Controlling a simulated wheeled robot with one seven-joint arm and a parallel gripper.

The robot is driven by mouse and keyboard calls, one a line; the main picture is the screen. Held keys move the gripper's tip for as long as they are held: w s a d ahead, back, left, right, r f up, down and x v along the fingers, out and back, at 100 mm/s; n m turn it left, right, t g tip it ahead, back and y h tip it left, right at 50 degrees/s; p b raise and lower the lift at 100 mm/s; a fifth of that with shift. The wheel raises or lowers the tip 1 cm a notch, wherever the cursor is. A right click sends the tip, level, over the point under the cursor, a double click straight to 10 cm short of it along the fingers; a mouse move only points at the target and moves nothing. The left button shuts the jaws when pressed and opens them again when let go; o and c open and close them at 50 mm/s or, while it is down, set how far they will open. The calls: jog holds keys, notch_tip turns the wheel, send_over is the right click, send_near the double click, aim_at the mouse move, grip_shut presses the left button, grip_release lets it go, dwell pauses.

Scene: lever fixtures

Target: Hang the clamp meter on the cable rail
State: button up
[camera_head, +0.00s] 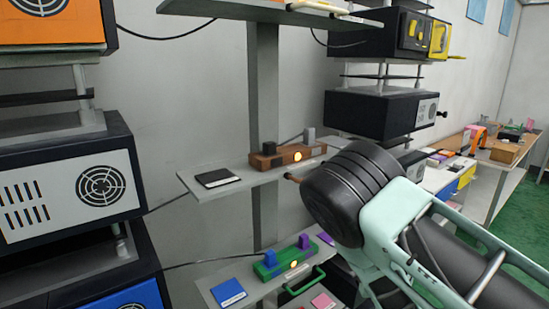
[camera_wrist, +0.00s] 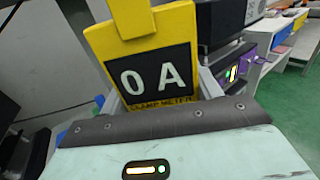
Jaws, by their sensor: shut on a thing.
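The clamp meter (camera_wrist: 165,30) is yellow with a black panel reading "0 A" and the words "CLAMP METER" below it. It stands slightly tilted in the wrist view, and its top runs out of the picture. My gripper (camera_wrist: 160,92) is shut on its lower part, with grey fingers at both sides. In the head view my dark and mint-green arm hides the gripper and the held meter. I cannot tell for sure which thing is the cable rail; black cables (camera_head: 165,36) run along the wall between the racks.
A lower shelf holds a green lit fixture (camera_head: 285,258). Black equipment racks (camera_head: 375,112) stand right and left. Tables (camera_head: 480,150) stand farther right.

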jog(key=s+d+f+m+h+b, duration=0.1)
jog(key=s+f, duration=0.2)
jog(key=f, duration=0.3)
jog(key=s+d+f+m+h+b, duration=0.1)
jog(key=s+f+h, duration=0.1)
jog(key=f, duration=0.5)
jog(key=s+d+f+n+y+b, duration=0.1)
jog(key=s+d+f+y+b, duration=0.1)
jog(key=s+d, duration=0.4)
jog(key=shift+s+d+f+b, duration=0.15)
jog(key=shift+s+f+b, duration=0.55)
jog(key=shift+f, duration=0.5)
